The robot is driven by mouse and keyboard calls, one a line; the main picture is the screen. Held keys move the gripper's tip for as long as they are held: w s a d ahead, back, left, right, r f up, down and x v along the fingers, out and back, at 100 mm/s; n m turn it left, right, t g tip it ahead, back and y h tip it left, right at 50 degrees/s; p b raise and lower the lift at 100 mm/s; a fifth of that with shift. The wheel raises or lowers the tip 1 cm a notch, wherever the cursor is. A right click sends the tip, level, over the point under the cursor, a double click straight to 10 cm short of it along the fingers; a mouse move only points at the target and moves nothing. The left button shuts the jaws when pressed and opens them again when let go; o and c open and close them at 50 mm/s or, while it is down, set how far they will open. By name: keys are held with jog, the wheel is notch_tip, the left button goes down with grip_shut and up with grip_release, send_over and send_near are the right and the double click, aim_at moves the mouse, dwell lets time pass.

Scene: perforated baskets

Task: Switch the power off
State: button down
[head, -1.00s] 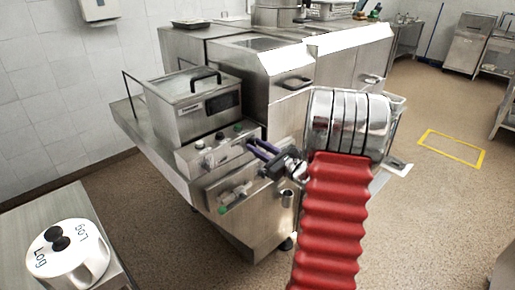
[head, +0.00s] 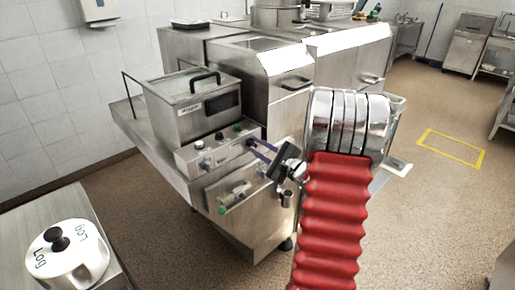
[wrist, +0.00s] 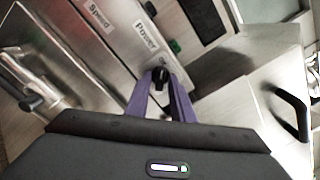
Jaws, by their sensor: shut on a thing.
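The black power knob (wrist: 160,75) is on the steel control panel (wrist: 120,55), beside a white "Power" label (wrist: 146,36). My gripper (wrist: 161,88) has purple fingers, one on each side of the knob, and is shut on it. In the head view my gripper (head: 252,146) reaches the right end of the panel front, and its fingers largely hide the knob. A green light or button (wrist: 175,47) sits just past the label.
A "Speed" label (wrist: 98,15) is farther along the panel. A lidded steel box (head: 190,107) stands behind the panel. A handle (head: 234,194) is on the front below. A white pot (head: 68,255) marked "Log" sits on a side table at lower left.

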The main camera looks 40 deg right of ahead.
jog(key=shift+f, duration=0.15)
jog(key=c, duration=1.8)
grip_release()
jog(key=s, duration=1.3)
jog(key=shift+s+d, duration=0.15)
jog(key=shift+s, duration=0.25)
